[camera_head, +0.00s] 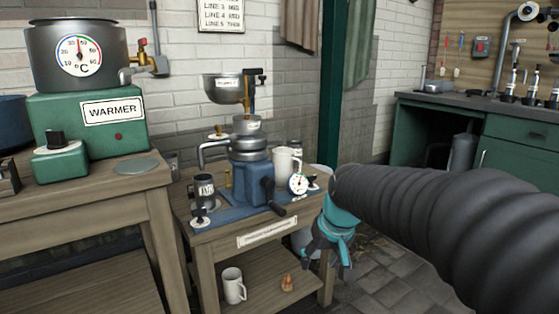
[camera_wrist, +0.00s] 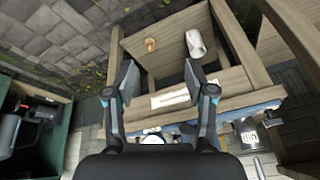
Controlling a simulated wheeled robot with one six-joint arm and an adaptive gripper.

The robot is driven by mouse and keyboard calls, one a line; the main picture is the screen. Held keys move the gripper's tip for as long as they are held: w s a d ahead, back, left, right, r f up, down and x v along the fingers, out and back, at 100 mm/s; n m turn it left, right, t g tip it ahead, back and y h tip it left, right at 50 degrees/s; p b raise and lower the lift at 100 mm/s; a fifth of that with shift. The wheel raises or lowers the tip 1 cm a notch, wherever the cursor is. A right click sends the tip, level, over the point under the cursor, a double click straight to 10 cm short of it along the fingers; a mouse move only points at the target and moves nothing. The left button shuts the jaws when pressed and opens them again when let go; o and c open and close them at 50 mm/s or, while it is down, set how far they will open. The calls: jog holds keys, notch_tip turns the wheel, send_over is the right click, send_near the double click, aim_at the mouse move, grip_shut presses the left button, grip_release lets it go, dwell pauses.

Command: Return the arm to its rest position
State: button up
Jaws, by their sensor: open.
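My gripper (camera_head: 338,250) hangs at the end of my dark ribbed arm in the head view, to the right of the small wooden stand (camera_head: 207,253). In the wrist view my gripper (camera_wrist: 160,90) has its two fingers spread wide apart with nothing between them. Beyond the fingers the wrist view shows the stand's frame (camera_wrist: 240,82) and its lower shelf. A white mug (camera_wrist: 195,43) and a small brown object (camera_wrist: 150,44) rest on that shelf, apart from the fingers.
The stand's top holds a blue machine (camera_head: 255,180), a white mug (camera_head: 287,162) and a dial gauge (camera_head: 298,184). A green warmer (camera_head: 75,125) stands on the left table. A green cabinet (camera_head: 520,150) is at the back right. Stone floor (camera_head: 400,262) is open right of the stand.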

jog(key=s+d+r+m+t+h+p, duration=0.1)
jog(key=s+d+p, duration=0.1)
jog(key=s, duration=0.8)
jog(key=s+d+r+m+p, duration=0.1)
jog(key=s+d, duration=0.4)
jog(key=s, duration=0.6)
jog(key=shift+r+t+h+p, duration=0.4)
jog(key=shift+r+p, duration=0.15)
jog(key=shift+r, duration=0.05)
jog(key=w+a+f+n+g+y+b, duration=0.1)
jog(key=w+a+f+b, duration=0.2)
jog(key=w, duration=1)
jog(key=w+a+n+g+y+b, duration=0.1)
jog(key=w+a+n+b, duration=0.15)
jog(key=w+a, duration=0.7)
jog(key=w+r+n, duration=0.1)
jog(key=w+r, duration=0.1)
jog(key=w, duration=0.2)
jog(key=w+r+n+t+y+b, duration=0.1)
jog(key=w+r, duration=0.2)
jog(key=w, duration=0.2)
jog(key=w+r+n+t+y, duration=0.1)
jog(key=w+r, duration=0.2)
jog(key=w, duration=0.1)
jog(key=shift+w+a, duration=0.2)
jog(key=shift+a, duration=0.05)
